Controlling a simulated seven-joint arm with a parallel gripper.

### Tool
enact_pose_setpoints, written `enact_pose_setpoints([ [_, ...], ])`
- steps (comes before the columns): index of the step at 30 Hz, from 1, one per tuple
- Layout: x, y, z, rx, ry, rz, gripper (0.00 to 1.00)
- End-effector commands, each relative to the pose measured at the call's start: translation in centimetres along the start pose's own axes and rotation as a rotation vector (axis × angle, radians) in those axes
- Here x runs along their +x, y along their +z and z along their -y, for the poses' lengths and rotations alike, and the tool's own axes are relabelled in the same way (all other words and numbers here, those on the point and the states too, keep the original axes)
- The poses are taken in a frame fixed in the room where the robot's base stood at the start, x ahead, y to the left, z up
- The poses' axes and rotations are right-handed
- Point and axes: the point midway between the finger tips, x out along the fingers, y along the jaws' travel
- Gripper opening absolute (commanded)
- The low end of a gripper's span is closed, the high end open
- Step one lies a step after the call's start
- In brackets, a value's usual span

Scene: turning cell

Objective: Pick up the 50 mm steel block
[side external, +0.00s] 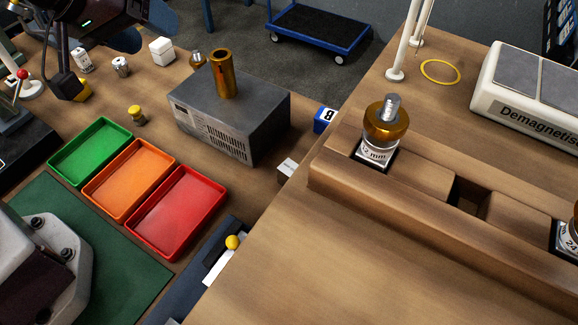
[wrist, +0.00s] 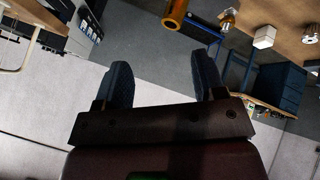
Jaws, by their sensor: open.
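No block in view carries a readable 50 mm mark, so I cannot tell for sure which is the steel block. A pale cube (side external: 161,50) stands at the back of the left bench and is the likeliest match. It also shows in the wrist view (wrist: 264,37), at the upper right. My gripper (side external: 164,17) is partly cut off by the top edge of the side view, above and apart from the cube. In the wrist view my gripper (wrist: 162,74) has its two blue-padded fingers spread, with nothing between them.
A large grey box (side external: 205,122) with a brass cylinder (side external: 222,74) stands right of the cube. Small metal pieces (side external: 121,66) stand near it. Green (side external: 90,152), orange (side external: 129,176) and red (side external: 175,211) trays lie in front. A wooden rack (side external: 420,170) and demagnetiser (side external: 535,92) are at right.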

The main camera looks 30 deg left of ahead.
Motion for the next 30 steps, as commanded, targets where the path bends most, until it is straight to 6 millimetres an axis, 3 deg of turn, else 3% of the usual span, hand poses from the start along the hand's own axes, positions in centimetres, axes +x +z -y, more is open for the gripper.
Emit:
enact_pose_setpoints([
  [1,2.3,0.8,-0.8,-0.074,0.032,0.017,0.64],
  [6,8.5,3.3,-4.0,-0.387,0.175,0.052,0.64],
  [15,16.7,9.8,-7.4,-1.09,0.387,0.174,0.64],
  [20,19.6,13.1,-7.6,-1.528,0.468,0.221,0.64],
  [24,21.3,15.8,-6.7,-1.915,0.522,0.223,0.64],
  [30,22.4,18.0,-4.8,-2.289,0.587,0.174,0.64],
])
